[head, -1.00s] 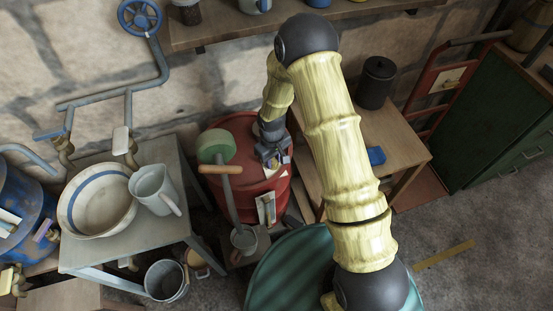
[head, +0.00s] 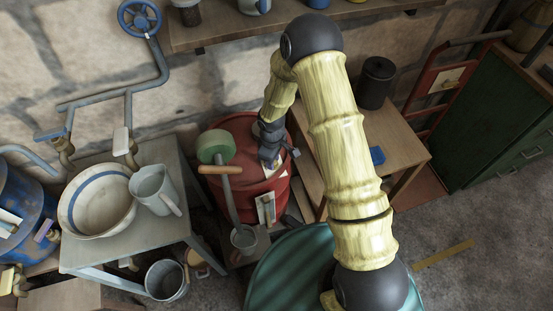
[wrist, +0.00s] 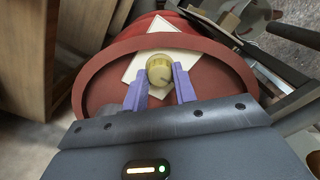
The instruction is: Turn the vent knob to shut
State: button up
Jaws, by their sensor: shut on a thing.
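The vent knob (wrist: 159,70) is a round, yellowish knob on a white diamond-shaped label, on the top of the red drum (wrist: 102,92). In the wrist view my gripper (wrist: 159,80) has its two purple fingers on either side of the knob and is shut on it. In the head view my gripper (head: 270,160) is at the top of the red drum (head: 240,127). The knob is hidden there behind my gripper. Part of the white label shows beside it.
A hand pump (head: 222,170) with a green round top and wooden handle stands close left of my gripper. A grey table with a bowl (head: 75,218) and a jug (head: 152,190) is further left. A wooden table (head: 405,145) with a black canister (head: 376,82) is right.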

jog(key=shift+s+f, duration=0.15)
jog(key=shift+s, duration=0.1)
jog(key=o, duration=1)
jog(key=shift+c, duration=0.2)
jog(key=shift+w, duration=0.1)
jog(key=shift+r, duration=0.2)
notch_tip(320, 180, up, 17)
jog(key=shift+r, duration=0.15)
